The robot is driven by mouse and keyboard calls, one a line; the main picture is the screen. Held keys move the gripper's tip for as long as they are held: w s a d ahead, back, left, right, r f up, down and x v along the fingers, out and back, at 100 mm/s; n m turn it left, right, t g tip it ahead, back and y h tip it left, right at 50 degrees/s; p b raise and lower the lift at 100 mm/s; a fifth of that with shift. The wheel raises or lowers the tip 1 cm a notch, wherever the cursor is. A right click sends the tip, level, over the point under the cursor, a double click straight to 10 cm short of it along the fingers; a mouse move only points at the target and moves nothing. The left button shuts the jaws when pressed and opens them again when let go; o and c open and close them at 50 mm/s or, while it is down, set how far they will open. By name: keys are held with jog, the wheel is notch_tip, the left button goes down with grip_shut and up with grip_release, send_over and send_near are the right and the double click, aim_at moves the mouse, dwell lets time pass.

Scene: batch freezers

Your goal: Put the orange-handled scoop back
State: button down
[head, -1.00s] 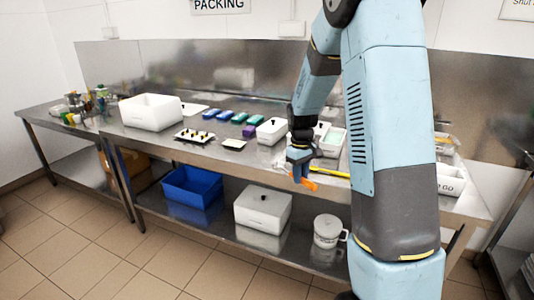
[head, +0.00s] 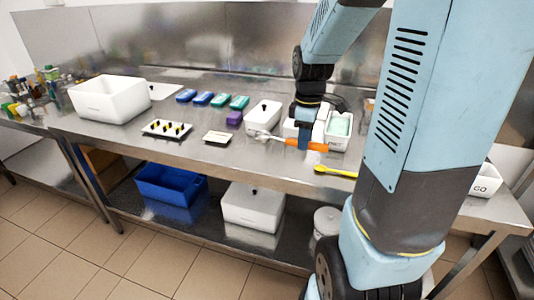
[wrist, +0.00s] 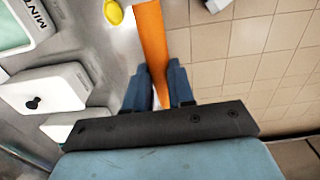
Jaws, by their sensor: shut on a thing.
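The orange-handled scoop (head: 319,147) is in my gripper (head: 305,147), above the front part of the steel counter. Its orange handle points right, and its pale scoop end (head: 264,136) points left in the head view. In the wrist view the orange handle (wrist: 151,35) runs up from between the blue fingers of my gripper (wrist: 157,88), which are shut on it.
White tubs stand behind my gripper: one lidded (head: 263,116), one open with pale green contents (head: 339,124). A dotted tray (head: 167,129), a small white tray (head: 217,137), a purple block (head: 234,118) and a big white bin (head: 110,99) stand left. The lower shelf holds a blue crate (head: 168,186).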

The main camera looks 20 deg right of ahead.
jog(key=w+a+f, duration=0.3)
jog(key=w+f, duration=0.1)
jog(key=w, duration=0.4)
send_over(274, 162)
notch_tip(274, 162, down, 5)
jog(key=shift+s+f, duration=0.1)
jog(key=shift+w+f, duration=0.2)
jog(key=shift+f, duration=1.55)
jog(key=shift+f, duration=0.1)
jog(key=c, duration=1)
grip_release()
jog(key=shift+o, duration=0.2)
